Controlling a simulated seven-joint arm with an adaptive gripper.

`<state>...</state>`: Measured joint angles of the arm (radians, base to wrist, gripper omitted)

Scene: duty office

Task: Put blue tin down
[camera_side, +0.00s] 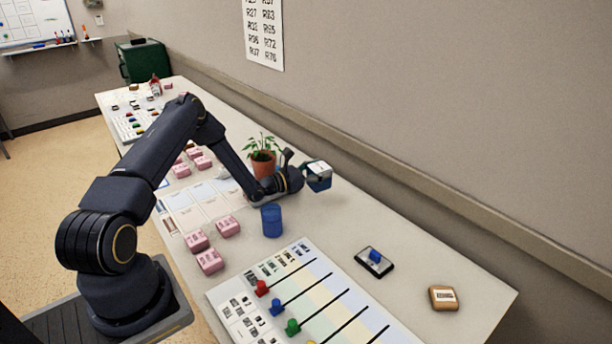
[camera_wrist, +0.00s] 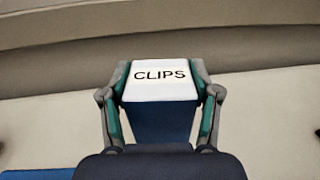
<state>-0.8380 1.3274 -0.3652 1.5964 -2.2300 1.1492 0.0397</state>
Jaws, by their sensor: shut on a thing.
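The blue tin (camera_wrist: 160,120) has a white lid marked CLIPS. In the wrist view it sits between both fingers of my gripper (camera_wrist: 160,98), which is shut on its two sides. In the side view the blue tin (camera_side: 319,182) is at the end of my gripper (camera_side: 307,178), near the wall side of the table (camera_side: 420,230). The tin looks raised off the table, but its underside is hidden and I cannot tell the gap.
A potted plant (camera_side: 263,163) stands left of the tin, and a blue cup (camera_side: 272,221) stands nearer the camera. Pink blocks (camera_side: 210,261), a slider board (camera_side: 320,295), a small black tray (camera_side: 374,262) and a brown box (camera_side: 443,297) are around. Table right of the tin is clear.

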